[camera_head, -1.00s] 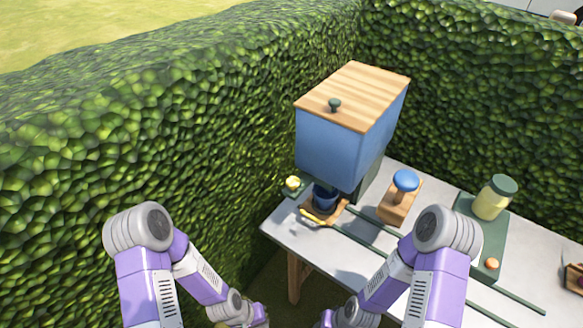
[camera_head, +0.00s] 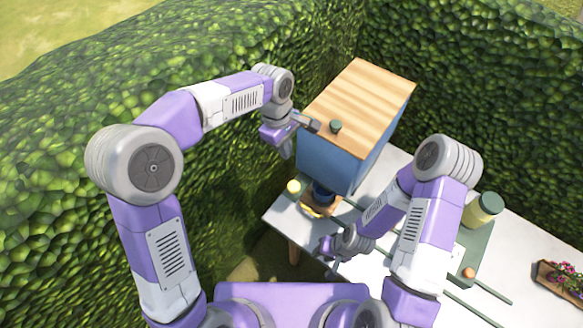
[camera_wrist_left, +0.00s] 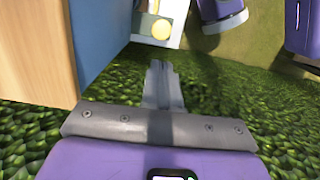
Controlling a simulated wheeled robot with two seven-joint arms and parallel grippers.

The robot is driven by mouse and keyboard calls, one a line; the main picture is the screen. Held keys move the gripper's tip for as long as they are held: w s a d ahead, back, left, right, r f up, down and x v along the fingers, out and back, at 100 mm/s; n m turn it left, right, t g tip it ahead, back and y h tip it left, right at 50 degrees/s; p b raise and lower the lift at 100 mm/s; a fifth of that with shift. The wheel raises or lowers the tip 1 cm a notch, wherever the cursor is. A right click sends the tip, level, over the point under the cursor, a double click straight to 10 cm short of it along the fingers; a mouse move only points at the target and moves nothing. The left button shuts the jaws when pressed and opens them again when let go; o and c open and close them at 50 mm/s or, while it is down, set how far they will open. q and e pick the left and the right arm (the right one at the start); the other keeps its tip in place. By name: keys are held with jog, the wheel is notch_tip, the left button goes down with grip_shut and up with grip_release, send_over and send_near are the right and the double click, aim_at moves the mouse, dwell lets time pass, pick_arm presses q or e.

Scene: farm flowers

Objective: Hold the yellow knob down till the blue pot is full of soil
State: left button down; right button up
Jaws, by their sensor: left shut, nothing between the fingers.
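The yellow knob (camera_head: 294,187) sits at the table's left corner, below the blue soil hopper (camera_head: 325,165). The knob also shows in the left wrist view (camera_wrist_left: 161,29), beyond the fingertips. The small blue pot (camera_head: 323,194) stands under the hopper on a wooden base; its inside is too small to judge. My left gripper (camera_head: 286,152) is beside the hopper's left side, above and apart from the knob. Its fingers (camera_wrist_left: 162,78) are shut and empty. My right gripper (camera_head: 328,246) is low near the table's front edge; its fingers are not clear.
The hopper's wooden lid (camera_head: 360,95) has a dark green knob (camera_head: 335,127) close to my left wrist. A hedge (camera_head: 225,160) stands close on the left. A green-lidded jar (camera_head: 483,210) and a flower box (camera_head: 563,280) are at the right.

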pick_arm(q)
send_near(291, 186)
jog(key=f, duration=0.3)
jog(key=d+f, duration=0.1)
jog(key=f, duration=0.2)
jog(key=shift+s+d+f+p, duration=0.1)
jog(key=shift+d+f+p, duration=0.1)
jog(key=shift+f+p, duration=0.15)
pick_arm(e)
jog(key=shift+s+r, duration=0.15)
jog(key=shift+r, duration=0.2)
pick_arm(q)
jog(key=shift+f, duration=0.1)
pick_arm(e)
jog(key=shift+f, duration=0.1)
